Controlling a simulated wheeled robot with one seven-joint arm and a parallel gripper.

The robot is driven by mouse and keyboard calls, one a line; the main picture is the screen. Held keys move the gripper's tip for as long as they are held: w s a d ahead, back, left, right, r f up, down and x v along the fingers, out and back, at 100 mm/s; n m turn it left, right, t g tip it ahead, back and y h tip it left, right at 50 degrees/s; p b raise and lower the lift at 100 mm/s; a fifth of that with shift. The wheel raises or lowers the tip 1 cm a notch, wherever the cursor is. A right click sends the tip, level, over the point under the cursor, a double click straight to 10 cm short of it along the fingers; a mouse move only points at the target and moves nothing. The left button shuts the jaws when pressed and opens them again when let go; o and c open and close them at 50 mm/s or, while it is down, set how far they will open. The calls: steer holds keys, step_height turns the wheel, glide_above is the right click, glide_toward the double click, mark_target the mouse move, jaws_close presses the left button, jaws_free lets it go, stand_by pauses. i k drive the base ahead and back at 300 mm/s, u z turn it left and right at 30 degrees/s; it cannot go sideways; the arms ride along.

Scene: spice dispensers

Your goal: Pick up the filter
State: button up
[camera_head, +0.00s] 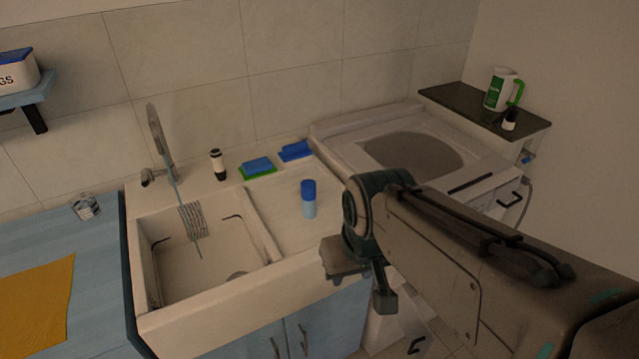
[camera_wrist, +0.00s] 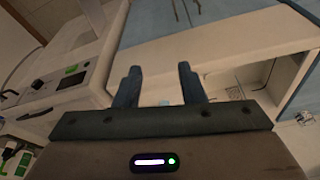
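My gripper (camera_wrist: 159,72) is open in the wrist view, with its two dark fingers apart and nothing clearly held between them. In the head view my gripper hangs in front of the sink's right front edge, and my own arm partly hides it. I cannot tell for certain which thing is the filter.
A white sink basin (camera_head: 205,262) with a tap (camera_head: 160,145) is at left. A black-and-white bottle (camera_head: 217,164) and blue sponges (camera_head: 258,166) stand behind it. A white washing machine (camera_head: 340,127) is at right. A dark shelf (camera_head: 470,108) holds a white-green container (camera_head: 500,90).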

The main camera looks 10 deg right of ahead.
mark_target(309, 186)
steer(key=z, duration=0.05)
steer(key=i, duration=0.5)
steer(key=k, duration=0.5)
steer(key=z, duration=2.5)
steer(key=k, duration=1)
steer(key=u, duration=0.95)
steer(key=i, duration=1)
